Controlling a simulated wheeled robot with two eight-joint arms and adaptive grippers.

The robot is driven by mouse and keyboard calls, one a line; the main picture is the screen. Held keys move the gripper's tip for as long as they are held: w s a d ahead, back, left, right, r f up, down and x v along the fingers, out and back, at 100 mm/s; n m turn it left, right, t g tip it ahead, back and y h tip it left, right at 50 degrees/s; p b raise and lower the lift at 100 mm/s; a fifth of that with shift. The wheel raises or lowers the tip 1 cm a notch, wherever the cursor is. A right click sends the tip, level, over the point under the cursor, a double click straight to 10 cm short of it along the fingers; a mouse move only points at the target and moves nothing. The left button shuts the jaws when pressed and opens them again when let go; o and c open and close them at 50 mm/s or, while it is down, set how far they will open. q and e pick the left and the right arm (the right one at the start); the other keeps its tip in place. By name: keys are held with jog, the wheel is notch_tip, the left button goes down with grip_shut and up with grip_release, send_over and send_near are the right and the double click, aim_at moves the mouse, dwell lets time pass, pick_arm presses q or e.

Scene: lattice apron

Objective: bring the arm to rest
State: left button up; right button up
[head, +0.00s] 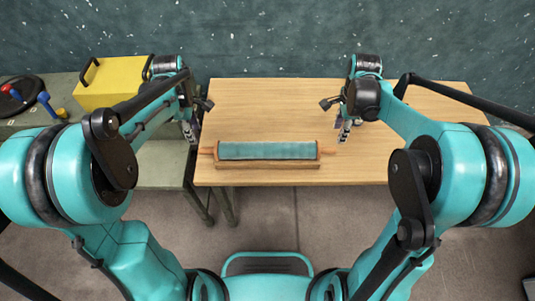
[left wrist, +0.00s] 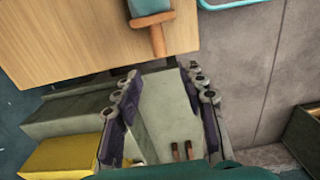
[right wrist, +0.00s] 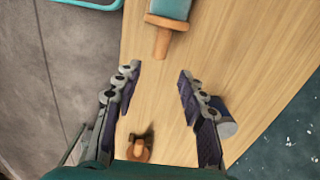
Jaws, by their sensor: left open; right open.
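My left gripper (head: 190,132) hangs open and empty near the table's left edge. In the left wrist view its two fingers (left wrist: 160,100) stand wide apart with nothing between them. My right gripper (head: 345,131) is open over the wooden table (head: 420,150), right of the roller. In the right wrist view its fingers (right wrist: 157,78) are also apart and empty. A teal roller (head: 267,150) with wooden handles lies on a wooden holder (head: 267,164) at the table's front, between the grippers and apart from both.
A greenish side table (head: 160,165) on the left carries a yellow box (head: 112,82) with dark handles and a black round tray (head: 20,95). A small brown knob-like thing (right wrist: 140,150) shows under my right gripper. The table's middle and right are mostly clear.

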dwell(0.3)
pick_arm(q)
jog(key=s+d+r+m+t+b, duration=0.1)
jog(key=s+d+r+m+t, duration=0.1)
jog(key=s+m, duration=0.5)
jog(key=s+d+r+m+t+b, duration=0.1)
jog(key=s+d+r+m+t, duration=0.2)
jog(key=s+m+t, duration=0.2)
jog(key=s+m, duration=0.3)
jog(key=m, duration=0.3)
jog(key=shift+s, duration=0.3)
pick_arm(e)
jog(key=s+a+r+n+t, duration=0.2)
jog(key=s+n+t, duration=0.1)
jog(key=s+n, duration=0.4)
jog(key=s+a+r+n+t, duration=0.3)
jog(key=s+n, duration=0.5)
jog(key=n, duration=0.3)
jog(key=shift+s+a+t, duration=0.15)
jog(key=shift+s+t, duration=0.15)
jog(key=shift+t, duration=0.3)
pick_arm(q)
jog(key=shift+d, duration=0.1)
pick_arm(e)
jog(key=shift+f, duration=0.1)
